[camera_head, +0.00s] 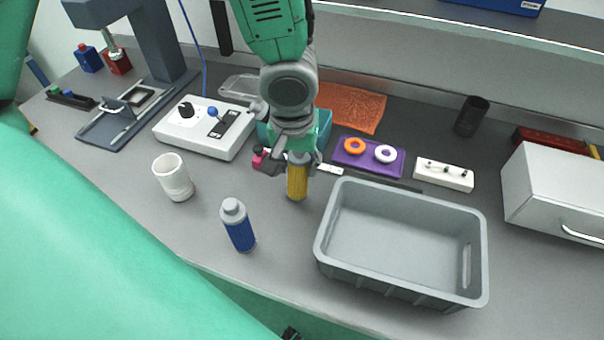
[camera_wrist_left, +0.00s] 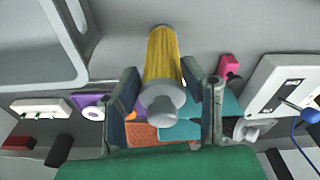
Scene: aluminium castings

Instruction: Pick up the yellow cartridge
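The yellow cartridge (camera_head: 297,184) stands upright on the grey bench, left of the grey bin. In the left wrist view the ribbed yellow cartridge (camera_wrist_left: 164,55) shows with its grey cap towards me. My left gripper (camera_head: 300,162) is above it and hides its top in the head view. In the left wrist view the fingers of my left gripper (camera_wrist_left: 168,100) are spread, one on each side of the cap, with gaps visible on both sides. It holds nothing. My right gripper is not in view.
The empty grey bin (camera_head: 402,192) stands close on the right. A blue bottle (camera_head: 238,226) and a white cup (camera_head: 173,178) stand to the left. A white control box (camera_head: 205,127), a purple tray (camera_head: 368,157) and a teal block (camera_head: 325,125) lie behind.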

